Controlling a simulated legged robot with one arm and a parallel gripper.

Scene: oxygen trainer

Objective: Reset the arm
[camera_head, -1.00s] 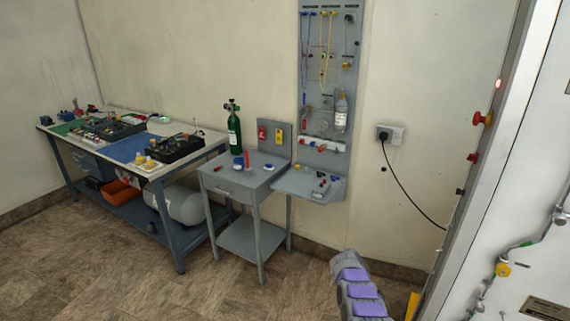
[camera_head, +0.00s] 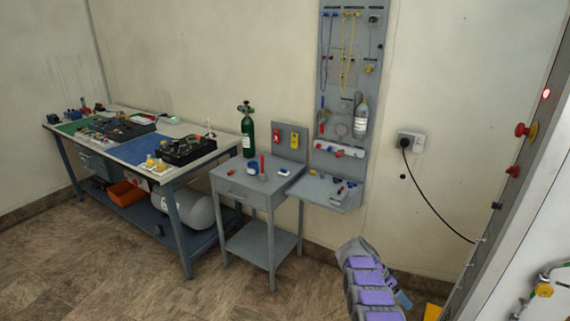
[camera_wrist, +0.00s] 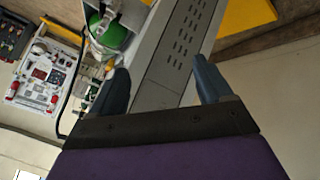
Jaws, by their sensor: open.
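My arm (camera_head: 368,285) shows at the bottom of the head view, grey with purple pads, reaching up from the lower edge. My gripper (camera_wrist: 165,90) shows in the wrist view with its two dark blue fingers spread apart and nothing between them. Behind the fingers is a grey panel with slots (camera_wrist: 187,40). In the head view the fingers are hard to make out.
A long workbench (camera_head: 105,155) is at left. A grey cabinet with red buttons (camera_head: 522,130) stands close at right. Floor at lower left is clear.

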